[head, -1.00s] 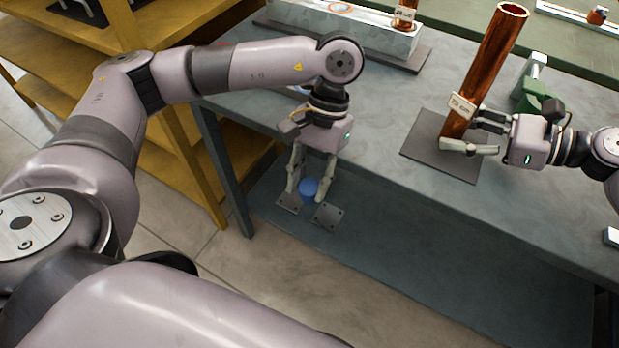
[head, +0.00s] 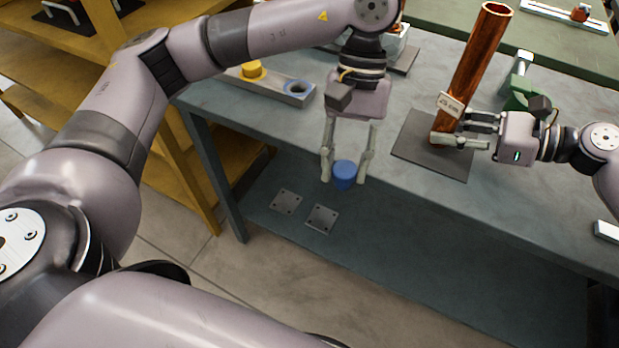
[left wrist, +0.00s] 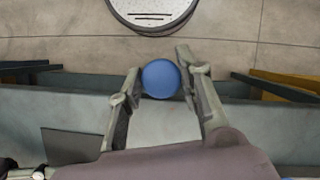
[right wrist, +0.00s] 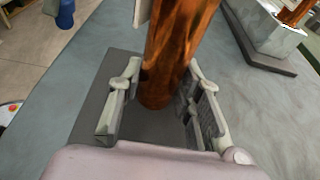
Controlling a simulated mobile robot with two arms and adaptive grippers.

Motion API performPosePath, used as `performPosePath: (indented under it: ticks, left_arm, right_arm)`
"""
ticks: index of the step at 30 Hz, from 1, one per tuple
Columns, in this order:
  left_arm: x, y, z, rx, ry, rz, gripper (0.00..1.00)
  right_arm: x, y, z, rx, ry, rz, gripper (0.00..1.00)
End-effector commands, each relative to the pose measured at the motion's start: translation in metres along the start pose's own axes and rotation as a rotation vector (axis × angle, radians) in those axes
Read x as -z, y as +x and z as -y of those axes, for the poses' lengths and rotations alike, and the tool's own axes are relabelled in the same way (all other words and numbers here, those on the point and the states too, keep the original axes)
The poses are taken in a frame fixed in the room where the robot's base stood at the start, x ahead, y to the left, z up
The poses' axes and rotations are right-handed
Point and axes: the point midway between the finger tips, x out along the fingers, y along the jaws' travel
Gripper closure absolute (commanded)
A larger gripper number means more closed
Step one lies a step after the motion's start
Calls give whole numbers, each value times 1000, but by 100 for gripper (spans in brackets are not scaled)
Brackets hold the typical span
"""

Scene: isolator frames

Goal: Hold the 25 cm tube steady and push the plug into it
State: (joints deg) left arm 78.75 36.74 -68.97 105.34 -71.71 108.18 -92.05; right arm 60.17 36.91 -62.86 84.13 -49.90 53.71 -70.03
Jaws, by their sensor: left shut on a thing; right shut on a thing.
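The copper tube (head: 478,62) stands upright on a dark square mat (head: 408,143) on the grey bench, with its open end up and a white "25 cm" tag (head: 449,103) near its lower part. My right gripper (head: 448,132) is shut on the tube low down, and the right wrist view shows the tube (right wrist: 172,55) between its fingers. The blue plug (head: 344,174) is between the fingertips of my left gripper (head: 344,168), which is shut on it and points down in front of the bench edge. The plug shows as a round blue face in the left wrist view (left wrist: 160,78).
A metal block (head: 297,93) with a yellow plug (head: 252,69) and a blue ring stands at the bench's back left. A green tool (head: 519,92) is behind my right gripper. Yellow shelving (head: 170,130) is at the left. Two metal plates (head: 321,219) lie below.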

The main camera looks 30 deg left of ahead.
Motion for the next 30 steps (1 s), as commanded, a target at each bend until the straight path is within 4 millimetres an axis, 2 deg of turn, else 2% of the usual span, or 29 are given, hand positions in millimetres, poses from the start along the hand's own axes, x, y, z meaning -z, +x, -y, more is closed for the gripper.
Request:
performPosePath:
  ticks: [1,6,14,16,18,21,30]
  left_arm:
    - [-2,-24,-17,-26,-48,-7,86]
    - [-10,-95,-63,-102,-236,-6,86]
    - [-46,-198,-123,-221,-520,-4,86]
    - [-54,-225,-137,-270,-638,-3,86]
    - [-54,-248,-147,-336,-799,-1,86]
    - [-44,-274,-155,-435,-1038,1,86]
    - [-20,-336,-160,-704,-1683,1,86]
  right_arm:
    - [0,0,0,0,0,0,83]
    - [0,0,0,0,1,0,83]
    - [0,0,0,0,1,-1,83]
    - [0,0,0,0,1,-1,83]
    - [1,0,0,0,1,-1,83]
    - [1,0,0,0,1,-1,83]
    - [0,0,0,0,1,0,83]
